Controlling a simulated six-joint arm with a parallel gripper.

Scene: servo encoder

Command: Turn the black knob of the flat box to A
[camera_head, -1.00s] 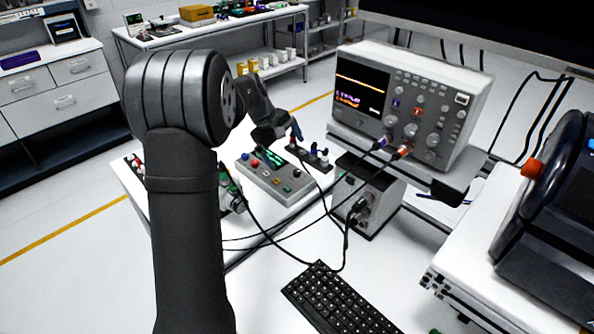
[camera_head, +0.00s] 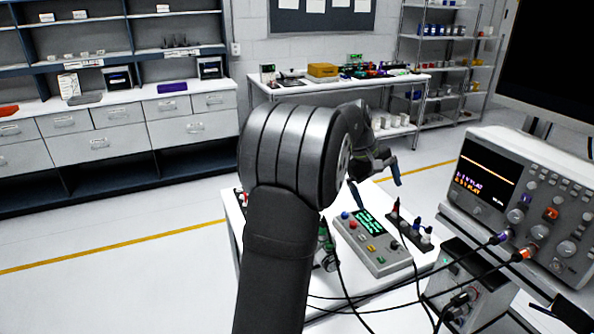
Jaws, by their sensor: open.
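The flat box (camera_head: 383,259) is grey and lies on a white table, right of my arm. It has a lit green screen (camera_head: 370,222), red and blue round buttons at its left end and small coloured controls along its front. A small dark round part (camera_head: 394,246) near its right end looks like the black knob; its pointer and the letter A are too small to read. My gripper (camera_head: 376,190) is open and empty, its two fingers apart and pointing down. It appears above the far side of the box, not touching it.
A dark rack (camera_head: 408,238) with red, blue and white-tipped pieces stands right beside the box. An oscilloscope (camera_head: 520,195) with plugged cables stands farther right. Cables (camera_head: 375,300) run across the front. A green part (camera_head: 328,255) sits left of the box, partly behind my arm.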

